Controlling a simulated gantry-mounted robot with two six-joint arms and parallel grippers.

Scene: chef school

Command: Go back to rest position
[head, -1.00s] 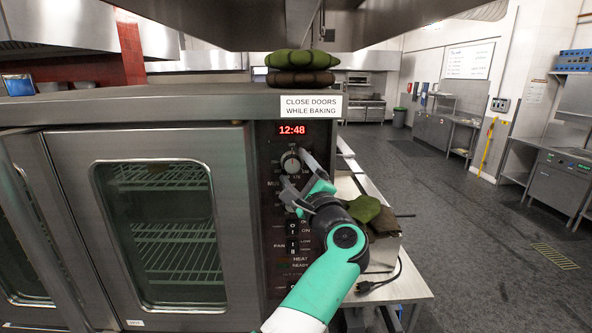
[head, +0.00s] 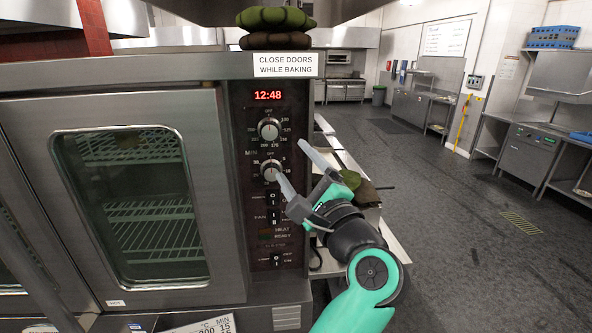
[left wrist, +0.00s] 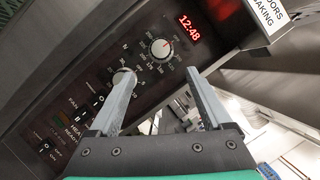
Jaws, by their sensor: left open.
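My left gripper (head: 291,170) is open and empty in front of the oven's control panel. Its two fingers also show spread apart in the left wrist view (left wrist: 158,98). The upper temperature knob (head: 268,130) is clear of the fingers in the head view. In that view the lower timer knob (head: 271,171) is close beside the lower fingertip; whether they touch I cannot tell. Both knobs show beyond the fingers in the left wrist view, the upper one (left wrist: 160,49) unobstructed and the lower one (left wrist: 123,78) partly behind the left finger. My right gripper is not in view.
The oven (head: 230,240) has its glass door (head: 130,210) shut. Green and brown mitts (head: 275,18) lie on top, by a sign (head: 284,64). More mitts (head: 350,180) lie on a side table at right. Open floor (head: 460,230) lies further right.

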